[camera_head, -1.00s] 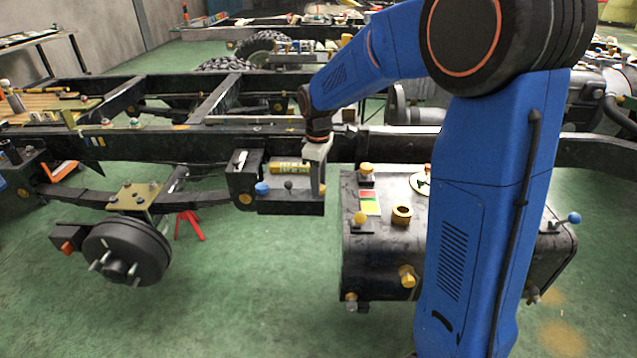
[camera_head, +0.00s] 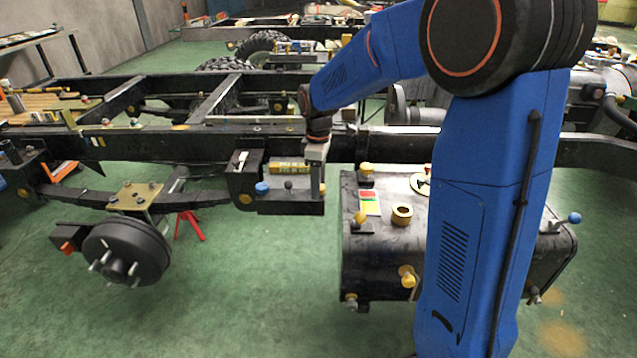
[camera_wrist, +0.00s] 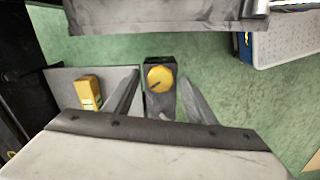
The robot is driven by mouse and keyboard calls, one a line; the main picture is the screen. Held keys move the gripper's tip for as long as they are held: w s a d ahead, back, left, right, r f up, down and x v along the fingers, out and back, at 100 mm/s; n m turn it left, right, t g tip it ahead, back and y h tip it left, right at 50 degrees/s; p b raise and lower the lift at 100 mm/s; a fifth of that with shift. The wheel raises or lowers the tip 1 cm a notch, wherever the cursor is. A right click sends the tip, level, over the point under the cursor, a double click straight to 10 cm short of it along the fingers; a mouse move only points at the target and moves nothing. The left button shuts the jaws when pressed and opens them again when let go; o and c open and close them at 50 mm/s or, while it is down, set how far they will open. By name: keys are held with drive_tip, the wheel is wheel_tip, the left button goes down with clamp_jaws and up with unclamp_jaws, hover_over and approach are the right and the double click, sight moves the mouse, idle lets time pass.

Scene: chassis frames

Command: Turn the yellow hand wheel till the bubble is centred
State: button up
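The yellow hand wheel (camera_wrist: 160,76) shows in the wrist view as a round yellow disc with a dark mark, on a dark block. My gripper (camera_wrist: 159,84) is open, one finger on each side of the wheel; I cannot tell whether they touch it. In the head view my gripper (camera_head: 318,188) points down at the right end of a dark bracket, and the wheel is hidden there. A yellow block (camera_wrist: 88,92), perhaps the level, lies left of the wheel on a grey plate; it also shows in the head view (camera_head: 289,164). Its bubble cannot be made out.
A blue knob (camera_head: 262,188) and a small black knob (camera_head: 288,185) stand on the bracket left of my gripper. A dark tank (camera_head: 375,245) with yellow fittings stands to the right. The chassis rail (camera_head: 220,143) runs behind.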

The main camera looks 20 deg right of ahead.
wheel_tip(320, 180, up, 17)
drive_tip(key=shift+r, duration=0.2)
idle(0.6)
drive_tip(key=shift+s, duration=0.1)
drive_tip(key=s+d+f+m+t, duration=0.1)
drive_tip(key=s+d+f+m, duration=0.1)
drive_tip(key=s, duration=0.9)
drive_tip(key=s+d+f+m+t, duration=0.2)
drive_tip(key=s+f+m, duration=0.2)
drive_tip(key=s, duration=0.7)
drive_tip(key=s+d+f+m+t, duration=0.1)
drive_tip(key=s+d+f+m, duration=0.2)
drive_tip(key=s+m, duration=0.3)
drive_tip(key=s, duration=0.5)
drive_tip(key=shift+s+f+t, duration=0.15)
drive_tip(key=shift+f+t, duration=0.05)
drive_tip(key=shift+t, duration=0.2)
drive_tip(key=shift+c, duration=0.2)
idle(0.3)
